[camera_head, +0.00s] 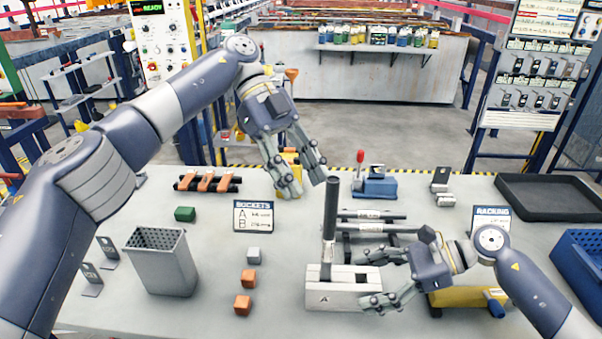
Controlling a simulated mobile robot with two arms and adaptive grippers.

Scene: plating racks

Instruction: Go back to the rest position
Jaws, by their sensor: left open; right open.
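My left gripper (303,178) is open and empty. It hangs over the back middle of the grey table (215,235), with its fingers pointing down. My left arm comes in from the left and crosses above the table. My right gripper (372,280) is open, low over the front right of the table. Its fingers point left, beside a white block (338,292) with a dark upright post (330,215). I cannot tell whether its fingers touch the block.
A grey perforated bin (165,265) stands left. Orange cubes (243,304), a grey cube (253,254) and a green block (185,214) lie mid-table. A BUCKETS sign (253,215), a blue red-handled device (374,186), a black tray (550,198) and a blue crate (580,262) also stand there.

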